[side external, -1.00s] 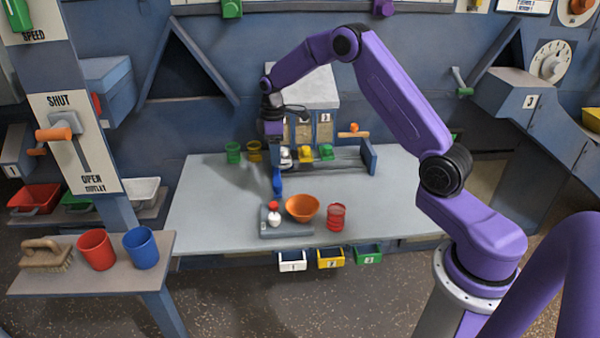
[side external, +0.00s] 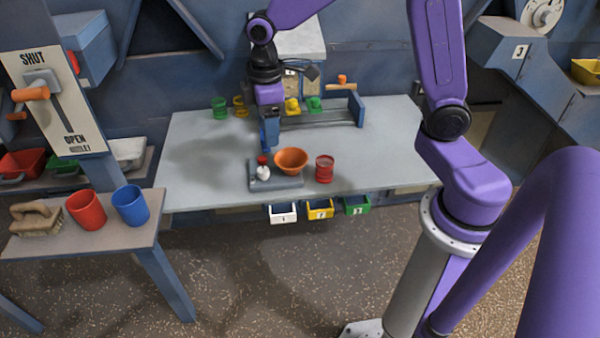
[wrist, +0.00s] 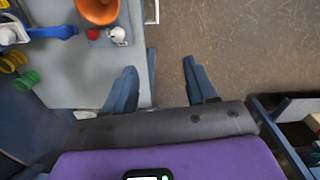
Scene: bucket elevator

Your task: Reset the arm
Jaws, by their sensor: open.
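My gripper (side external: 268,140) points down over the grey table, close behind the grey base plate (side external: 289,184) in the side view. In the wrist view its two fingers (wrist: 160,72) stand apart with nothing between them; bare brown floor shows in the gap. A small white piece (side external: 263,171) and a red knob (side external: 262,160) are on the plate, just below the fingertips in the side view. I cannot tell the exact height of the fingertips above them. The wrist view shows the red knob (wrist: 93,33) and white piece (wrist: 117,35) apart from the fingers, up and left.
Green (side external: 219,108) and yellow (side external: 240,107) cups are behind. Small bins (side external: 319,209) hang at the table's front edge. A side shelf (side external: 90,240) holds a brush and two cups. The table's right part is clear.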

